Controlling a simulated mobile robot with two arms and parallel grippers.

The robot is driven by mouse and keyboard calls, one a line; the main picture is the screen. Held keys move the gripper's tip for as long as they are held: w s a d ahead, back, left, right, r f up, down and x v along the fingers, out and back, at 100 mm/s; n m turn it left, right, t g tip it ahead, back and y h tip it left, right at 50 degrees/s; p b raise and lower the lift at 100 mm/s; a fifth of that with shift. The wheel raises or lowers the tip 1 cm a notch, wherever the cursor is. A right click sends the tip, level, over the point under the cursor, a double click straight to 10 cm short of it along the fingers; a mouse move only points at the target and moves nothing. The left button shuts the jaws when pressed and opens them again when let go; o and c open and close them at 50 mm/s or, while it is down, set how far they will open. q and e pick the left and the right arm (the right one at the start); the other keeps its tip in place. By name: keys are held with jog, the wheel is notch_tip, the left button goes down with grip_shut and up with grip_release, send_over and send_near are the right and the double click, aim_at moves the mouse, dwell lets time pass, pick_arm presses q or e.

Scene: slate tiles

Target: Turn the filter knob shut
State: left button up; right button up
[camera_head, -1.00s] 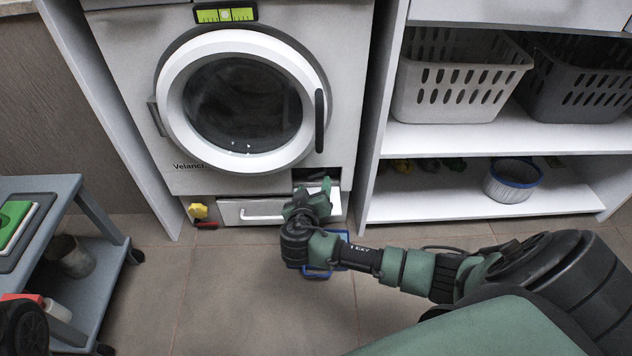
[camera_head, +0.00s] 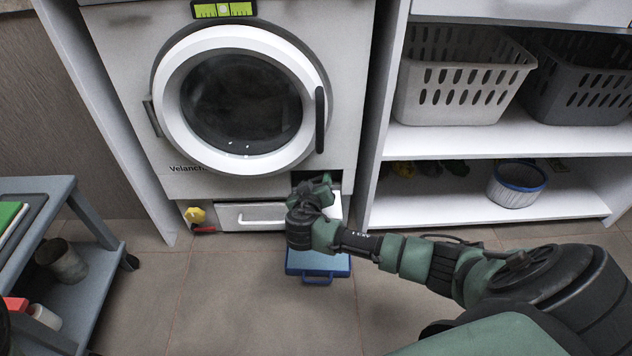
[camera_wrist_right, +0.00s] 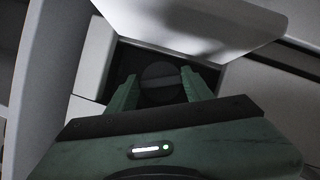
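The filter knob (camera_wrist_right: 160,82) is a dark round disc with a bar across it, set in a dark recess in the right wrist view. My right gripper (camera_wrist_right: 160,78) is open, with one green finger on each side of the knob. A small dark gap seems to separate the fingertips from it; contact is not clear. In the head view my right gripper (camera_head: 322,186) reaches into the dark opening at the lower right of the washing machine (camera_head: 345,130) and hides the knob. A white flap (camera_head: 334,206) hangs beside the gripper. My left gripper is not in view.
A blue tray (camera_head: 318,264) lies on the floor below my right wrist. A drawer with a white handle (camera_head: 256,220) and a yellow fitting (camera_head: 195,215) are left of the opening. A shelf unit (camera_head: 470,140) stands close on the right, a grey cart (camera_head: 95,225) on the left.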

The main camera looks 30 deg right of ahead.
jog(key=shift+s+f+m+y, duration=0.15)
jog(key=shift+m+y, duration=0.35)
jog(key=shift+m, duration=0.3)
jog(key=shift+m+t+y, duration=0.4)
jog(key=shift+m+y, duration=0.1)
jog(key=shift+m, duration=0.5)
jog(key=o, duration=1.1)
jog(key=shift+r, duration=0.2)
